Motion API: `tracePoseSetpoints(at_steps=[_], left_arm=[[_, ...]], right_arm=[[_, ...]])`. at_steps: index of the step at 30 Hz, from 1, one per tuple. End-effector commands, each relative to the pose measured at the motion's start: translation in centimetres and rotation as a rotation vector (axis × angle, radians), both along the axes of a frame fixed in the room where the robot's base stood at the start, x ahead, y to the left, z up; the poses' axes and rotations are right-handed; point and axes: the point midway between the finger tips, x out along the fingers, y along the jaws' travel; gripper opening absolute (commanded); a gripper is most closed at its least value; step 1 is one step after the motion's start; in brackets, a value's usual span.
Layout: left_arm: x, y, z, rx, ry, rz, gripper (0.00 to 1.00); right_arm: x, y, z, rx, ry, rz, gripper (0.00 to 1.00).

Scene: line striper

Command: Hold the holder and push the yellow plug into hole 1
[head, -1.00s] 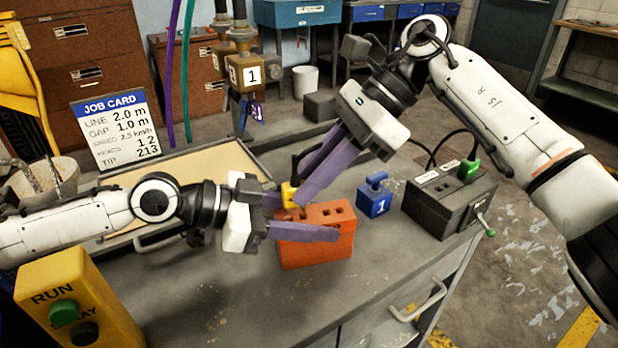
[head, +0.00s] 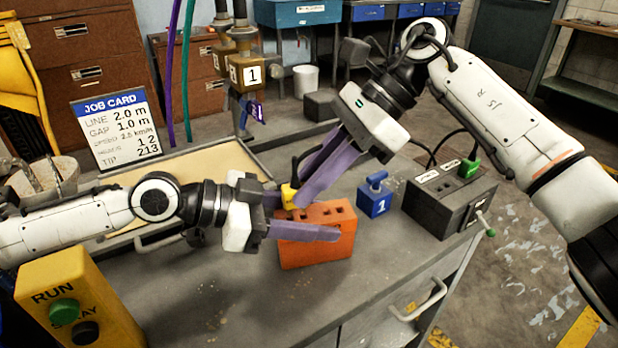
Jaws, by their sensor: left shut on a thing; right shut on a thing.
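The orange holder (head: 322,250) stands on the grey worktop, with dark holes in its top. My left gripper (head: 308,216) is shut on the holder from the left, one purple finger along its front face. The yellow plug (head: 289,196) is at the left end of the holder's top. My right gripper (head: 309,190) comes down from the upper right and is shut on the yellow plug. The fingers hide part of the plug and the holder's left end, so I cannot tell how deep the plug sits or read the hole numbers.
A blue block marked 1 (head: 375,198) with a handle stands right of the holder. A dark grey box (head: 446,200) with a green-tipped lever is farther right. A yellow RUN/SPRAY box (head: 75,300) is at the front left. A job card (head: 118,130) stands behind. The worktop's front is clear.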

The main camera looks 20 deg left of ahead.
Motion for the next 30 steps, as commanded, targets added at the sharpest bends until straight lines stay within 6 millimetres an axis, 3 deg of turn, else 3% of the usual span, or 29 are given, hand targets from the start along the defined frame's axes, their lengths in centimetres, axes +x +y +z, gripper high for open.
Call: tracePoseSetpoints(at_steps=[30], left_arm=[[0.0, 0.0, 0.0, -0.001, 0.001, 0.000, 0.02]], right_arm=[[0.0, 0.0, -1.3, 0.000, 0.000, 0.000, 0.00]])
